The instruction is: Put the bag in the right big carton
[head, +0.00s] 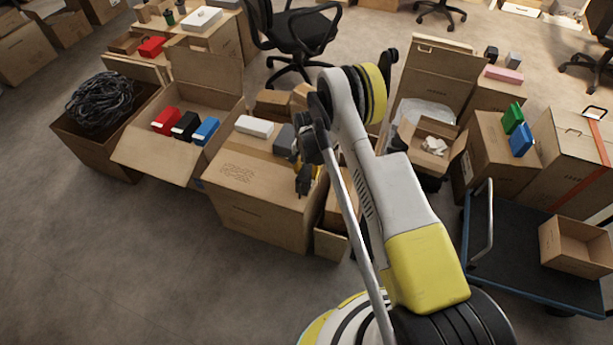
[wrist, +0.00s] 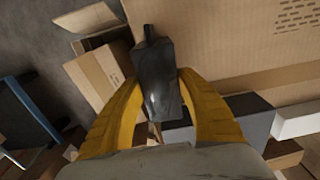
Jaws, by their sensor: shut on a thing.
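My gripper (wrist: 158,80) has yellow fingers shut on a dark, glossy thing (wrist: 156,72), which looks like the bag. In the head view my gripper (head: 303,165) is partly hidden by my arm, and the dark thing hangs below it, in front of the closed carton's right end. A big open carton (head: 436,72) with raised flaps stands at the right, beyond my arm. Clear plastic shows in it, and its lower part is hidden. The held thing is well to the left of this carton.
A closed carton (head: 262,205) carries a white box (head: 254,126) and a grey box (head: 286,140). A small carton (head: 455,150), a trolley (head: 510,235) and several cartons crowd the right.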

